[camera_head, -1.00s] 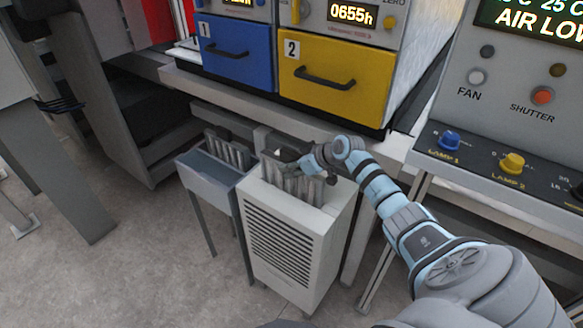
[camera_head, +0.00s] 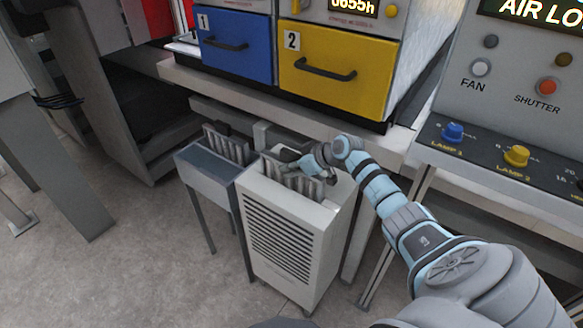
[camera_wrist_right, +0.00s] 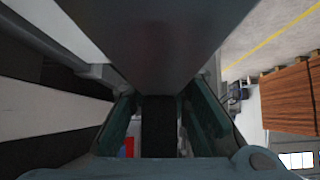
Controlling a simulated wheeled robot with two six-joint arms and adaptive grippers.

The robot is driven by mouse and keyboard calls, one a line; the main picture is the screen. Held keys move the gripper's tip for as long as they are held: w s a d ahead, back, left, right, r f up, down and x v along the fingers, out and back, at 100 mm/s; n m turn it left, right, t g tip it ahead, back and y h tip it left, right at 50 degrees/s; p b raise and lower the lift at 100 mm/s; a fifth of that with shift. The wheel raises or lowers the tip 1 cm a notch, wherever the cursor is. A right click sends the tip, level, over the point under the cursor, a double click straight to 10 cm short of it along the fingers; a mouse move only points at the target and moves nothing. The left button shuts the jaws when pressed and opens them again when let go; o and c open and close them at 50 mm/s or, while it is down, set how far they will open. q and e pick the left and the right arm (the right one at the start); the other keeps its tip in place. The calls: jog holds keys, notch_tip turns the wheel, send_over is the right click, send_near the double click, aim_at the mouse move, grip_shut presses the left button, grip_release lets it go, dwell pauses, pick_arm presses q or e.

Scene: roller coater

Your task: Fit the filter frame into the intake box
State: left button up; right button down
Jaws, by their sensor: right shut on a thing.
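The intake box (camera_head: 292,240) is a pale floor-standing cabinet with a louvred front, in the middle of the head view. The filter frame (camera_head: 296,184), grey and pleated, stands upright at its top opening, its lower part hidden by the front rim. I cannot tell how deep it sits. My right gripper (camera_head: 302,170) is shut on the frame's dark handle from above. In the right wrist view the fingers (camera_wrist_right: 158,125) close on a dark block below a broad grey plate. My left gripper is not in view.
A blue-grey bin on legs (camera_head: 207,178) stands left of the intake box and holds another pleated frame (camera_head: 228,146). A bench (camera_head: 240,101) with blue and yellow drawers runs behind. A control panel (camera_head: 500,115) is at right. The floor at front left is clear.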

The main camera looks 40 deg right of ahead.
jog(key=shift+f+b, duration=1.75)
jog(key=shift+f, duration=0.25)
jog(key=shift+r, duration=0.1)
notch_tip(320, 180, up, 16)
jog(key=f+p, duration=0.1)
jog(key=p, duration=1.3)
send_over(291, 152)
jog(key=shift+s+r, duration=0.1)
jog(key=shift+r, duration=0.15)
dwell(1.3)
jog(key=shift+f, duration=0.15)
